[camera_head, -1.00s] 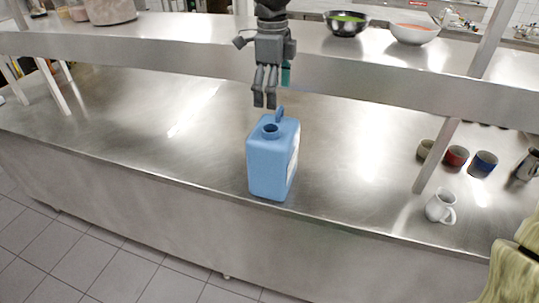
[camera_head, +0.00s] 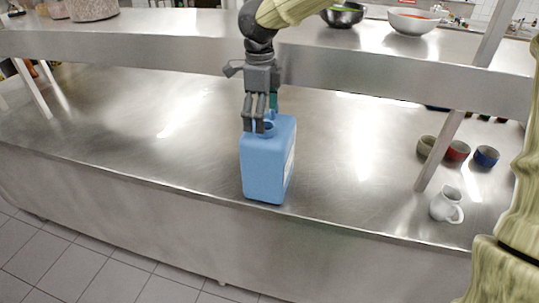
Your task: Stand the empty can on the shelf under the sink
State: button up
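The empty can is a blue jerrycan (camera_head: 265,170) with a pale label on its right side. It stands upright on the steel counter (camera_head: 150,130), close to the front edge. My gripper (camera_head: 257,126) points down at the can's top, with its fingers in front of the spout and handle area. The fingers hide most of the handle, and I cannot tell whether they touch it or have closed on it. No sink with a shelf under it can be made out.
A raised steel shelf (camera_head: 150,45) runs behind the can, carrying bowls, with a post (camera_head: 440,152) at right. Several cups, including a red one (camera_head: 457,151), and a white jug (camera_head: 446,205) stand at right. The counter left of the can is clear.

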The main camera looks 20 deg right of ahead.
aim_at(269, 152)
jog(key=shift+d+f+p, duration=0.15)
jog(key=shift+f+p, duration=0.95)
jog(key=shift+f, duration=1.55)
jog(key=shift+c, duration=0.4)
